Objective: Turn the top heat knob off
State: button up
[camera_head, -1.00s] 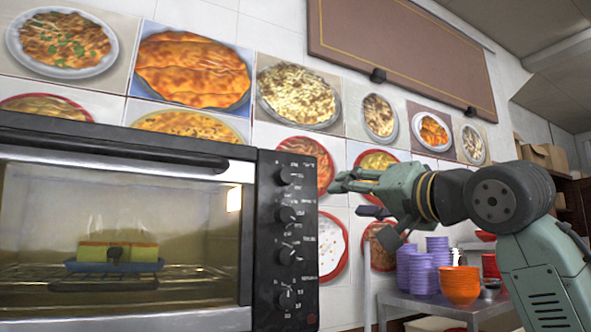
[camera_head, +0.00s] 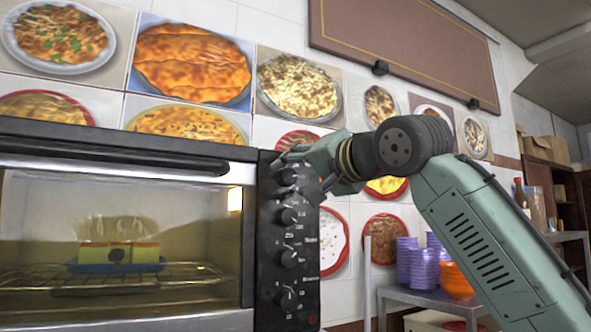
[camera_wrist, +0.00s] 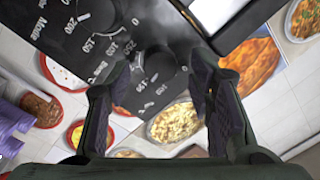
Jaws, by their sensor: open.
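The top heat knob (camera_head: 289,176) is a dark round dial, the highest in the column on the oven's black control panel (camera_head: 270,235). My gripper (camera_head: 303,174) is open at the upper part of the panel, one finger above the knob and the other to its lower right. In the wrist view, a dark knob (camera_wrist: 158,66) lies between the two spread fingertips of my gripper (camera_wrist: 168,68), with printed numbers beside it. I cannot tell whether either finger touches it. The pointer setting of the top knob is not clear.
Several knobs sit below, the nearest one (camera_head: 289,216) close under my lower finger. The oven's glass door (camera_head: 110,235) is shut, with a blue tray (camera_head: 115,267) inside. Purple bowls (camera_head: 420,262) and orange bowls (camera_head: 455,282) stand on a metal table (camera_head: 425,297) at right.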

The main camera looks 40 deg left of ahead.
jog(key=shift+w+a, duration=0.1)
jog(key=shift+a, duration=0.3)
jog(key=shift+c, duration=0.3)
grip_shut()
